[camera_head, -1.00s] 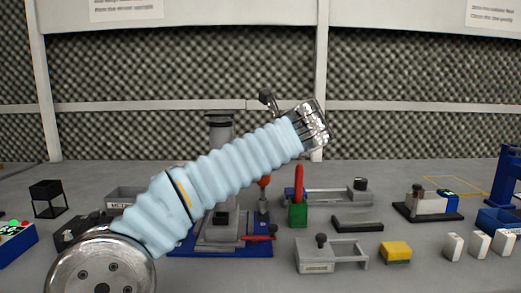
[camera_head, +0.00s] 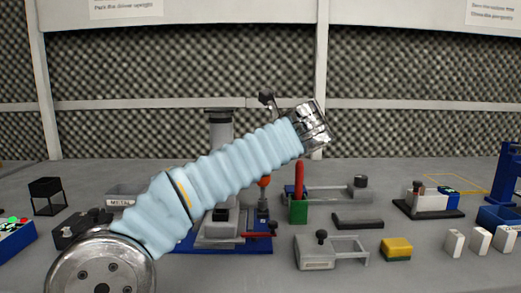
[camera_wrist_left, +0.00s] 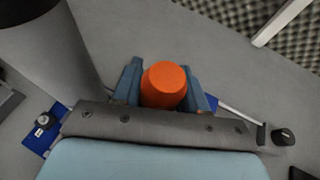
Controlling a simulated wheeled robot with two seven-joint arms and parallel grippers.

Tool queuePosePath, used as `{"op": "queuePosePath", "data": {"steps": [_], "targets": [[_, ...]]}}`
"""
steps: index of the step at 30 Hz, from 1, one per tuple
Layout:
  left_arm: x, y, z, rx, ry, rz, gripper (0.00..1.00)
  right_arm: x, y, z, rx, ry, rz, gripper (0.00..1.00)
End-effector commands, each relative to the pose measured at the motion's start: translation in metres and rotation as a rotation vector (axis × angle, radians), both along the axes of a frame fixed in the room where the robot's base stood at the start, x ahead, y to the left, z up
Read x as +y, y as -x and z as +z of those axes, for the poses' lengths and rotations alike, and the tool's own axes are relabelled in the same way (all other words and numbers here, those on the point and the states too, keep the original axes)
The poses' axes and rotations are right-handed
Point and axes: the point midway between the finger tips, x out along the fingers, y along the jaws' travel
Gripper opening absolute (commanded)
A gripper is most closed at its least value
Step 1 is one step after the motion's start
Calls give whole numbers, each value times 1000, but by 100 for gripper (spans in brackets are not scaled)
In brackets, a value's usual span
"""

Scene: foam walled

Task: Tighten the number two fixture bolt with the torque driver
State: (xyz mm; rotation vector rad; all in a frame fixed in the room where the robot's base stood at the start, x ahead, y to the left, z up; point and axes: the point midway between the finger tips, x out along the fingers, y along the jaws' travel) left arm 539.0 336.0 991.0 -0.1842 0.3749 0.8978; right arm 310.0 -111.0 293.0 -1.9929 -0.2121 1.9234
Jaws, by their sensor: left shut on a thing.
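The torque driver appears as an orange handle end (camera_wrist_left: 164,86) in the left wrist view, between the blue fingers of my left gripper (camera_wrist_left: 164,95), which is shut on it. In the head view an orange handle (camera_head: 264,181) with a grey shaft below it shows just under my sleeved arm. It stands over a grey fixture on a blue base (camera_head: 238,247) that has a red-handled lever (camera_head: 258,235). My sleeve hides my left gripper and much of the fixture in that view. I cannot make out bolt number two or whether the tip touches it. My right gripper is not in view.
A green block with a red upright handle (camera_head: 298,210) stands right of the fixture. Grey clamp frames (camera_head: 330,252), a black bar (camera_head: 357,220) and a yellow block (camera_head: 396,248) lie further right. A foam wall (camera_head: 420,90) closes the back.

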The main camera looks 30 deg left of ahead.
Motion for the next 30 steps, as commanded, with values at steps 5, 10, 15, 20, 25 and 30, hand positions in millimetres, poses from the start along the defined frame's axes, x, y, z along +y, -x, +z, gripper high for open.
{"op": "queuePosePath", "data": {"steps": [5,10,15,20,25,30], "targets": [[0,0,-3,-2,0,-1,0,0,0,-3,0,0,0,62],[0,0,-6,-1,-1,0,0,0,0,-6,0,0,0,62],[0,0,-6,0,0,0,0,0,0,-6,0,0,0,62],[0,0,-6,1,1,0,0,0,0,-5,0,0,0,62],[0,0,-6,0,0,0,0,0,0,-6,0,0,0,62],[0,0,-6,-1,0,0,0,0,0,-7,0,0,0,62]]}}
